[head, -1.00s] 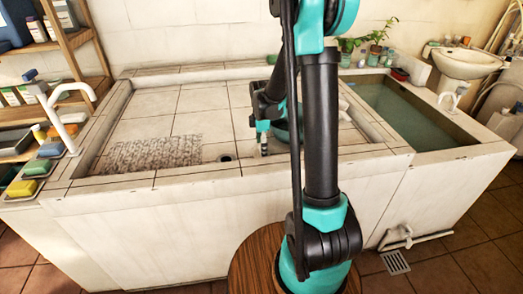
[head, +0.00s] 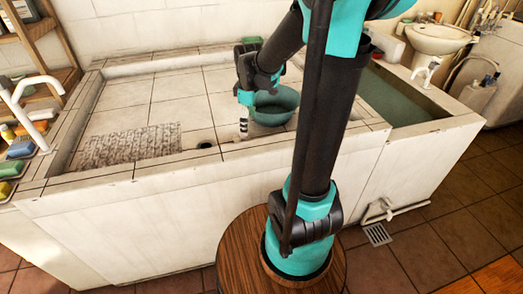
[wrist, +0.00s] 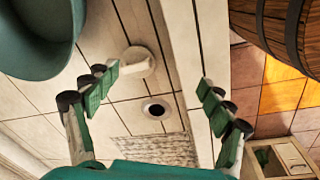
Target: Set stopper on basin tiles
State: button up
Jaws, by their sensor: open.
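A pale, round stopper (wrist: 142,63) lies on the tiled basin floor (wrist: 120,40) in the wrist view, between the dark drain hole (wrist: 157,108) and the green bowl. My gripper (wrist: 160,77) is open above the floor, its two green-padded fingers wide apart. The stopper shows beside the left fingertip, which overlaps its edge; I cannot tell if they touch. In the head view my gripper (head: 243,133) points down inside the basin near its front wall, right of the drain hole (head: 204,145). I cannot make out the stopper there.
The green bowl (head: 276,106) stands close to the right of my gripper and fills the wrist view's upper left corner. A grey ribbed mat (head: 131,147) lies to the left. The basin's front rim (head: 110,180) is near. The back-left tiles are clear.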

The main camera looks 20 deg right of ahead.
jog(key=s+d+f+m+t, duration=0.1)
jog(key=s+f+m, duration=0.2)
jog(key=s+m, duration=0.3)
jog(key=s+d+f+m+t, duration=0.1)
jog(key=s+f+m, duration=0.2)
jog(key=s+m, duration=0.3)
jog(key=s, duration=0.3)
jog(key=shift+d+t, duration=0.15)
jog(key=shift+t, duration=0.25)
